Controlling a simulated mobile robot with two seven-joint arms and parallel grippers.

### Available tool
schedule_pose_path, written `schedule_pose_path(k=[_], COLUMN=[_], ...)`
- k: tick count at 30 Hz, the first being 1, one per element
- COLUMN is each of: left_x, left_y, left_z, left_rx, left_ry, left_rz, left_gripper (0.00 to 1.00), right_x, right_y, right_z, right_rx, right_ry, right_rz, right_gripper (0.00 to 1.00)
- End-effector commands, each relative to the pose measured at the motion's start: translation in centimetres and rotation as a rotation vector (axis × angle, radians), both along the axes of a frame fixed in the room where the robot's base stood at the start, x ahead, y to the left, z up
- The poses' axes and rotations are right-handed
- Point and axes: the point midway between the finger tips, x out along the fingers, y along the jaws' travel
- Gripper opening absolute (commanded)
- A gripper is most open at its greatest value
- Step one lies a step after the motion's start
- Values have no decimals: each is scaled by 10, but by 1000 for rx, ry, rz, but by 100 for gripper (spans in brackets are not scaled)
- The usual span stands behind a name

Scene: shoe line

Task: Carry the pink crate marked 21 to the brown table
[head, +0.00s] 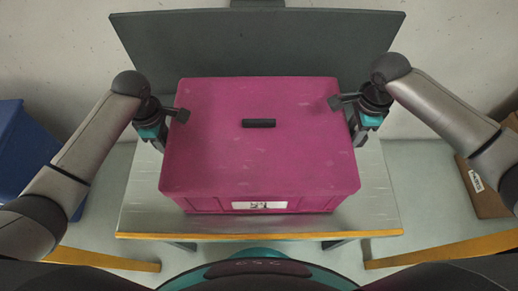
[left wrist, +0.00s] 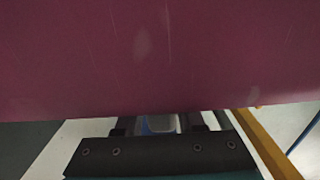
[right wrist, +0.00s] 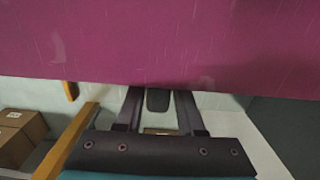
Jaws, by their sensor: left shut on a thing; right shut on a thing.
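The pink crate (head: 260,130) is in the middle of the head view, with a black handle or slot on its top and a white label on its front; the label's digits are blurred. My left gripper (head: 179,113) is shut on its left side near the upper rim. My right gripper (head: 342,103) is shut on its right side. The crate's wall fills the upper part of the left wrist view (left wrist: 150,60) and right wrist view (right wrist: 160,40), hiding the fingertips. The crate is level, over a pale grey table; whether it touches the top is unclear.
The pale table (head: 375,195) has a yellow front edge and a dark upright panel (head: 310,40) behind. A blue bin (head: 25,150) stands at the left and a brown cardboard box (head: 482,190) at the right. No brown table is clearly visible.

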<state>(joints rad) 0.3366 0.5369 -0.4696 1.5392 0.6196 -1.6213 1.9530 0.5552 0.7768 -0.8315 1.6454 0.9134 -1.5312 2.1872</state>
Motion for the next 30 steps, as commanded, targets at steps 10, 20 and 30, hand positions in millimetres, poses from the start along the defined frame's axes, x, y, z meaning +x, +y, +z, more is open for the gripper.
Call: schedule_pose_path(k=[10,20,30], left_x=[0,0,0], left_y=[0,0,0], left_z=[0,0,1], left_rx=[0,0,0], left_ry=[0,0,-1], left_rz=[0,0,0], left_gripper=[0,0,0], right_x=[0,0,0], right_y=[0,0,0], right_z=[0,1,1], right_rx=[0,0,0], right_ry=[0,-1,-1], right_rz=[0,0,-1], right_gripper=[0,0,0])
